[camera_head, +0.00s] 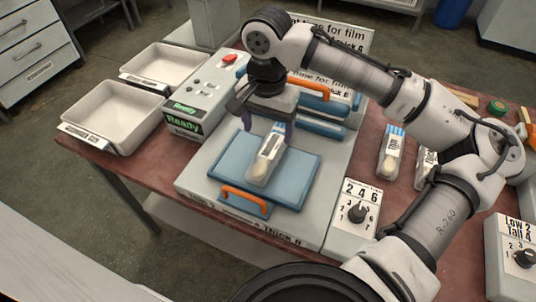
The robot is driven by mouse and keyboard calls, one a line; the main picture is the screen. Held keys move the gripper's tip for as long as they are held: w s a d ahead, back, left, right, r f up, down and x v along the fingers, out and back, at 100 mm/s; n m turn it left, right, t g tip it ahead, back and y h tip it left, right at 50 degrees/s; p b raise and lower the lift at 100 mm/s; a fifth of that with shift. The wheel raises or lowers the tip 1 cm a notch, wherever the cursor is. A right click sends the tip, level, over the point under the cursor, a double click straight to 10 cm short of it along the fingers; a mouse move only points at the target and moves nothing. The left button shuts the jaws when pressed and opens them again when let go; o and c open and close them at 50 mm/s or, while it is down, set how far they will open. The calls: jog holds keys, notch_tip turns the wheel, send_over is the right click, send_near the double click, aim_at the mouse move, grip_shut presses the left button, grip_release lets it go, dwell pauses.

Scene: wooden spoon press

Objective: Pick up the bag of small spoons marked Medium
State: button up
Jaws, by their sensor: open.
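A clear bag with a blue top edge and a white label (266,158) lies on the blue press plate (226,160). Pale contents show at its lower end; the label's words are too small to read. My gripper (268,122) is over the bag's upper end, pointing down, with its fingers apart on either side of it. I cannot tell whether the fingers touch the bag. Another similar bag (391,154) lies on the table right of the press, and a further one (426,165) is partly hidden by my arm. Which bag is marked Medium is not legible.
A control box with a green Ready display (184,123) stands left of the plate. Two white trays (108,116) (163,65) are at the left. The raised press lid with an orange handle (308,88) is behind my gripper. A dial box (352,212) sits at front right.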

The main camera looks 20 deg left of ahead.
aim_at(270, 149)
jog(key=shift+d+f+p, duration=0.15)
jog(key=shift+f+p, duration=0.15)
jog(key=shift+f, duration=1.3)
jog(key=shift+d+f+p, duration=0.1)
jog(key=shift+f+p, duration=0.15)
jog(key=shift+f, duration=1.3)
jog(key=shift+c, duration=0.3)
jog(key=c, duration=1.1)
